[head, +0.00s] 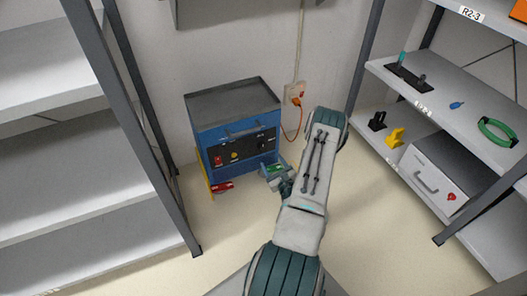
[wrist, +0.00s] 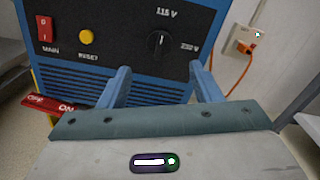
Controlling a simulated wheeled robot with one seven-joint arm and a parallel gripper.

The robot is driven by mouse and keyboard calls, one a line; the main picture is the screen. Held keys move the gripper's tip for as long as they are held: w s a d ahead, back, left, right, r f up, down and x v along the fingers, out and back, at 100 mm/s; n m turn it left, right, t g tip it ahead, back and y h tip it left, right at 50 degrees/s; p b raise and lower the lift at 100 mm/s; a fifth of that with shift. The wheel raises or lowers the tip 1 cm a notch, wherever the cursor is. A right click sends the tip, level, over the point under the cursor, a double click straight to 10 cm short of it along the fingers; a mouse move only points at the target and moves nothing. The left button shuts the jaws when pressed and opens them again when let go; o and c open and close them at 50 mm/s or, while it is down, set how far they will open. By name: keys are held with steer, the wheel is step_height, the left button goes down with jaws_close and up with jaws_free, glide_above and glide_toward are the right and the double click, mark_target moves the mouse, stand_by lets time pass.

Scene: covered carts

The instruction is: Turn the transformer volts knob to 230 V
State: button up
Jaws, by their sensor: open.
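The blue transformer (head: 204,137) with a grey top stands against the wall; its black panel also shows in the wrist view (wrist: 120,30). The black volts knob (wrist: 158,44) is on the panel's right, with "115 V" above it and "230 V" to its right. Its white mark points up, roughly at 115 V. My gripper (wrist: 160,72) is open and empty, its two blue fingers below and either side of the knob in the picture, apart from it. In the head view my gripper (head: 277,176) is low in front of the transformer's right side, partly hidden by my arm.
A red MAIN switch (wrist: 45,29) and yellow RESET button (wrist: 86,36) sit left of the knob. A red ON/OFF lever (wrist: 50,104) is low left. An orange cable runs to a wall socket (head: 294,94). Shelves (head: 80,190) flank both sides.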

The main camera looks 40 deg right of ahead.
mark_target(263, 148)
steer(key=b+x, duration=0.2)
steer(key=x, duration=0.7)
steer(key=shift+w, duration=0.15)
steer(key=c, duration=1)
